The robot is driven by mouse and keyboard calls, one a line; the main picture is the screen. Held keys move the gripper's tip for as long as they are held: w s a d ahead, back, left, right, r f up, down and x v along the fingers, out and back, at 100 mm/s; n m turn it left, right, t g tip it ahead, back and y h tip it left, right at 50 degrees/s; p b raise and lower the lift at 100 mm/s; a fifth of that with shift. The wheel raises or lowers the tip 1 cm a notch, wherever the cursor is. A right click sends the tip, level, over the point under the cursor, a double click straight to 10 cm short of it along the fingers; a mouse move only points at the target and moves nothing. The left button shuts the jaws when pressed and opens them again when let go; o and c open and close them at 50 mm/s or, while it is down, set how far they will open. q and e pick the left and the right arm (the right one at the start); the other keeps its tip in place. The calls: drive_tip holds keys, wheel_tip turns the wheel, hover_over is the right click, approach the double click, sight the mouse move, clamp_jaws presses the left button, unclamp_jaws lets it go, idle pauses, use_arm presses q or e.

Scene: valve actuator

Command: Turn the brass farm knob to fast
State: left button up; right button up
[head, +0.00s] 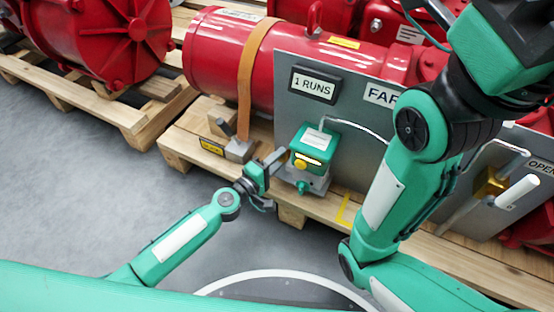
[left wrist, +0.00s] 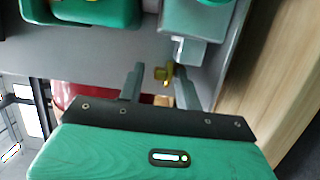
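In the left wrist view, a small brass knob (left wrist: 165,73) sits beside a grey-green fitting, in the gap between the two fingers of my left gripper (left wrist: 158,85). The fingers are apart, and I cannot tell whether either touches the knob. In the head view, my left gripper (head: 275,160) is at the left side of a green actuator box (head: 315,146) with a yellow button on its front. I cannot make out the brass knob there. A "FAR..." sign (head: 381,96) is partly hidden by my right arm. My right gripper is not in view.
A grey panel (head: 345,140) with a "1 RUNS" sign (head: 313,84) stands behind the box. A strapped red cylinder (head: 215,55) lies on a wooden pallet (head: 180,148). A brass block (head: 490,182) and white handle (head: 518,192) are at right. Grey floor is clear at left.

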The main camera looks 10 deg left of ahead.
use_arm(q)
clamp_jaws()
drive_tip(key=shift+d+r+n+y+p, duration=0.1)
drive_tip(key=shift+r+n+y+p, duration=0.2)
drive_tip(key=shift+p, duration=0.35)
drive_tip(key=shift+n+t+y+p, duration=0.4)
drive_tip(key=shift+t+y+p, duration=0.1)
drive_tip(key=shift+p, duration=0.05)
drive_tip(key=shift+f+y, duration=0.2)
drive_tip(key=shift+y, duration=0.1)
drive_tip(key=shift+c, duration=0.7)
unclamp_jaws()
drive_tip(key=shift+o, duration=0.7)
drive_tip(key=shift+r, duration=0.1)
drive_tip(key=shift+s, duration=0.1)
drive_tip(key=v, duration=1.3)
drive_tip(key=shift+s+f, duration=0.3)
drive_tip(key=shift+s, duration=0.05)
